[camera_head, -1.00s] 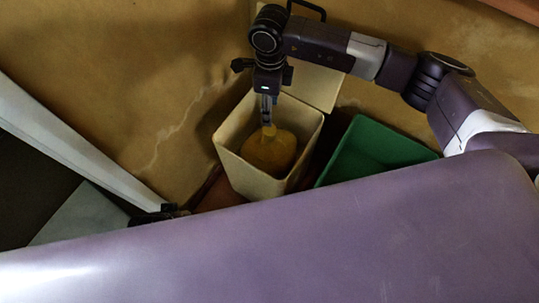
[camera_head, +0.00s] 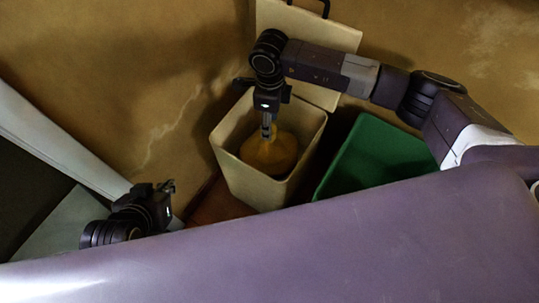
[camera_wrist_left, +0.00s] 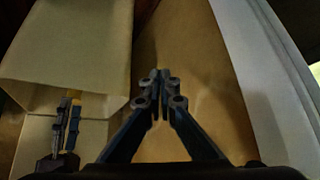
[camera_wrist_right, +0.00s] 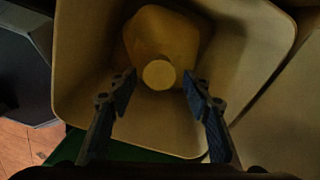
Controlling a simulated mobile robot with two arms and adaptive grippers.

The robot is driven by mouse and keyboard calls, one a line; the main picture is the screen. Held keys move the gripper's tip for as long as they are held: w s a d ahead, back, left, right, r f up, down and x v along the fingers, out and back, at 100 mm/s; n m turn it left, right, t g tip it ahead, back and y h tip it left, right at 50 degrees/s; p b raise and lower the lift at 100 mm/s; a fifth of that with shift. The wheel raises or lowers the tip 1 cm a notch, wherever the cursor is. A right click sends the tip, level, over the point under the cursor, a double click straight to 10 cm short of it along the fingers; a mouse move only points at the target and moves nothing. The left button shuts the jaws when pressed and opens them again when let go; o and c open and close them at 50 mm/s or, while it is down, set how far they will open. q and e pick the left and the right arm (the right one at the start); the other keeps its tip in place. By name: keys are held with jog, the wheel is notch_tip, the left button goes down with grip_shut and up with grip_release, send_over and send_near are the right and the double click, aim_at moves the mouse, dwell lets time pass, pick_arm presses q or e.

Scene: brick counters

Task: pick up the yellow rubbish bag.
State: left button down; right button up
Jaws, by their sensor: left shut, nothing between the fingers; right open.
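The yellow rubbish bag (camera_head: 268,155) sits inside the cream bin (camera_head: 240,176), its knotted top pointing up. My right gripper (camera_head: 267,132) points down into the bin at the bag's top. In the right wrist view the bag (camera_wrist_right: 165,35) shows its round knot between the two open fingers of my right gripper (camera_wrist_right: 158,85); I cannot tell whether they touch it. My left gripper (camera_head: 168,188) is left of the bin, low in the head view. In the left wrist view its fingers (camera_wrist_left: 160,85) are shut and empty, beside the bin (camera_wrist_left: 75,50).
A green bin (camera_head: 375,155) stands right of the cream bin. The cream bin's raised lid (camera_head: 315,35) is behind it, by the ochre wall (camera_head: 110,70). A pale slanted edge (camera_head: 65,140) runs along the left.

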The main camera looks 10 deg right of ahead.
aim_at(270, 149)
notch_tip(270, 149, down, 3)
jog(key=shift+f+b, duration=0.1)
jog(key=shift+b, duration=0.25)
jog(key=shift+f, duration=0.25)
pick_arm(q)
jog(key=w+d+r+t, duration=0.1)
jog(key=w+r+t, duration=0.1)
jog(key=w+r, duration=0.1)
jog(key=shift+w+d+r+t+h, duration=0.2)
jog(key=shift+w+d+t+h, duration=0.1)
jog(key=shift+w, duration=0.55)
pick_arm(e)
jog(key=shift+c, duration=0.4)
grip_shut()
jog(key=shift+r, duration=0.1)
